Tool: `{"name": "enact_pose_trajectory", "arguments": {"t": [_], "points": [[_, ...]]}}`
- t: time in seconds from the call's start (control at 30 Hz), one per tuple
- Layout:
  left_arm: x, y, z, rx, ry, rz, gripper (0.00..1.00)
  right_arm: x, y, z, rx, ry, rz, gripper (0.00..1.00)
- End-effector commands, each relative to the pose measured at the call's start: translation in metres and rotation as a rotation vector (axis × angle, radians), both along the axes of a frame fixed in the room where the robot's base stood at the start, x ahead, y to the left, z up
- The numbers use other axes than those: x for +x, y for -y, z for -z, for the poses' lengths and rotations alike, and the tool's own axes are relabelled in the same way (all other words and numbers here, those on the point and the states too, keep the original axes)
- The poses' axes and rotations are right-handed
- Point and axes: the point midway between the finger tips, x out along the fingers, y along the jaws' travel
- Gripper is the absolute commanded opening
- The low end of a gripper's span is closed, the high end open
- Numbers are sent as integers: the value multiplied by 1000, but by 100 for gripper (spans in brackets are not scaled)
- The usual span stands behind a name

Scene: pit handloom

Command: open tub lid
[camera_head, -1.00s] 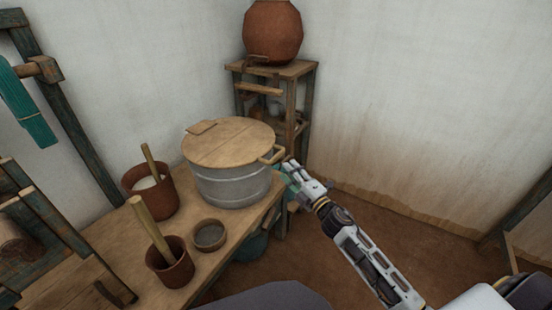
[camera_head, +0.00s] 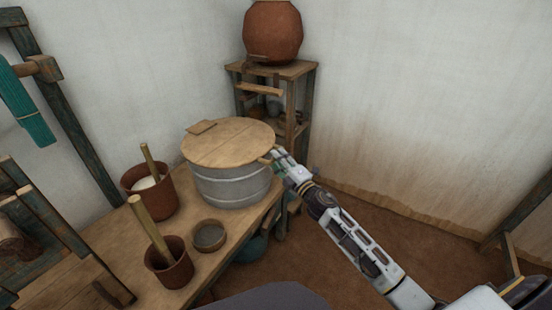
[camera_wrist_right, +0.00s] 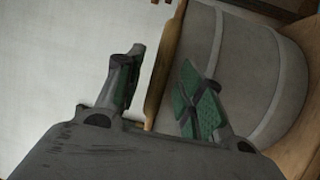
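The tub (camera_head: 232,187) is a round grey metal vessel with two raised bands, standing on a wooden bench. Its flat wooden lid (camera_head: 228,142) lies level on top, covering the opening. The tub wall (camera_wrist_right: 250,75) shows to the right. I cannot tell if either finger touches. My left gripper is not in view.
On the bench (camera_head: 128,238) left of the tub are two brown pots (camera_head: 170,275) (camera_head: 137,192) with sticks and a small bowl (camera_head: 209,235). A clay jar (camera_head: 272,32) tops a wooden stand (camera_head: 297,72) behind. The floor at right is clear.

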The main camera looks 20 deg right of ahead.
Motion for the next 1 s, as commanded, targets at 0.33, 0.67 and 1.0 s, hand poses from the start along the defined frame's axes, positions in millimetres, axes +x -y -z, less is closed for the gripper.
{"name": "enact_pose_trajectory", "arguments": {"t": [0.33, 0.67, 1.0], "points": [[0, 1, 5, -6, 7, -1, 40, 16, -4, -3, 0, -1, 0, 38], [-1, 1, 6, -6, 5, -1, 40, 18, -5, -3, 0, -1, 0, 38], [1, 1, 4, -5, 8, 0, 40, 17, -5, -3, 0, -1, 0, 2]]}}
